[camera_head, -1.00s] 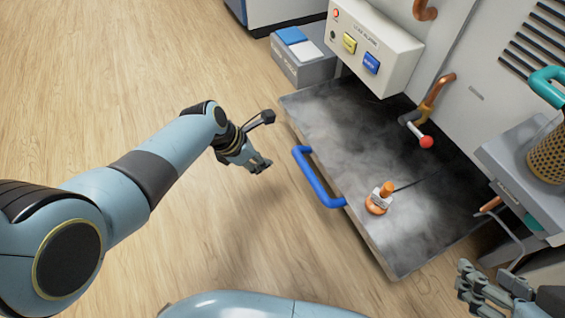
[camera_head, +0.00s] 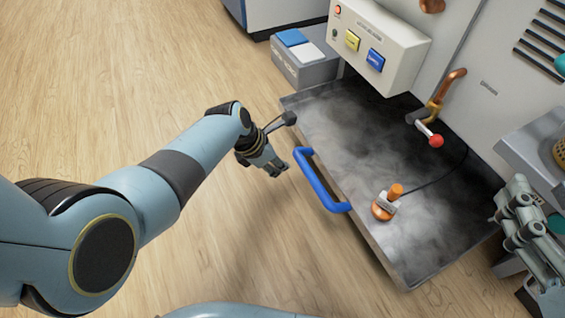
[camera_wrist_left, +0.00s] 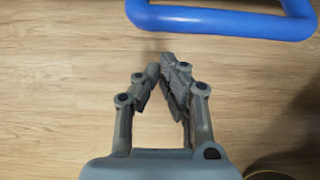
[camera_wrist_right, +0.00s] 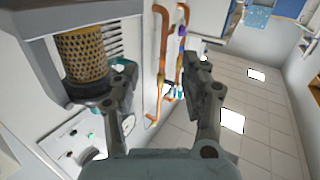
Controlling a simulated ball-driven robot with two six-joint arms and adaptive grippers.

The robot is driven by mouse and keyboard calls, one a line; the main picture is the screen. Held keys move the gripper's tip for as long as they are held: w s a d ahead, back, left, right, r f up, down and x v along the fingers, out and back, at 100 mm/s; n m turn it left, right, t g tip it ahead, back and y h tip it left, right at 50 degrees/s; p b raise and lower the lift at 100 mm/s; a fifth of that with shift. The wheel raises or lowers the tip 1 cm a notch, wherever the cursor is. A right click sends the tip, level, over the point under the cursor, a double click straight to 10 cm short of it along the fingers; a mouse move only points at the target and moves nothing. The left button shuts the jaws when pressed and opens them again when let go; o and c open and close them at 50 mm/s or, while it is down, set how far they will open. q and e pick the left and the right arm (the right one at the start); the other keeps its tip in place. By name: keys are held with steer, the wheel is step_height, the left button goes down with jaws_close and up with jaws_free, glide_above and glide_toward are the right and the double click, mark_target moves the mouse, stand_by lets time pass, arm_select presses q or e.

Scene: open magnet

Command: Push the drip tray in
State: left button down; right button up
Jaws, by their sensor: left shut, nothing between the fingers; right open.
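The drip tray (camera_head: 345,135) is a wide dark metal tray with steamy, smudged patches, sticking out from the machine's base in the head view. Its blue handle (camera_head: 318,182) is on the near left edge and crosses the top of the left wrist view (camera_wrist_left: 220,22). My left gripper (camera_head: 282,170) is shut and empty, just left of the handle and apart from it. Its fingertips (camera_wrist_left: 165,65) point toward the handle over the wooden floor. My right gripper (camera_head: 512,205) is open and empty at the right, beside a grey shelf. It also shows in the right wrist view (camera_wrist_right: 160,75).
An orange and white object (camera_head: 385,205) with a dark cord sits on the tray's near part. A red-knobbed lever (camera_head: 435,140) hangs over the tray. Wooden floor (camera_head: 100,90) is clear at left.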

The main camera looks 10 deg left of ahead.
arm_select(q)
steer(key=shift+w+d+r, duration=0.15)
steer(key=shift+w+d, duration=0.25)
steer(key=shift+d, duration=0.15)
arm_select(e)
steer(key=shift+w+a+r+t, duration=0.1)
steer(key=shift+w+r+t, duration=0.25)
steer(key=shift+r, duration=0.4)
steer(key=shift+w+a+r+t, duration=0.1)
steer(key=shift+w+r+t, duration=0.2)
steer(key=shift+r, duration=0.45)
steer(key=shift+w+a+r+t, duration=0.1)
steer(key=shift+w+r+t, duration=0.25)
steer(key=shift+r, duration=0.4)
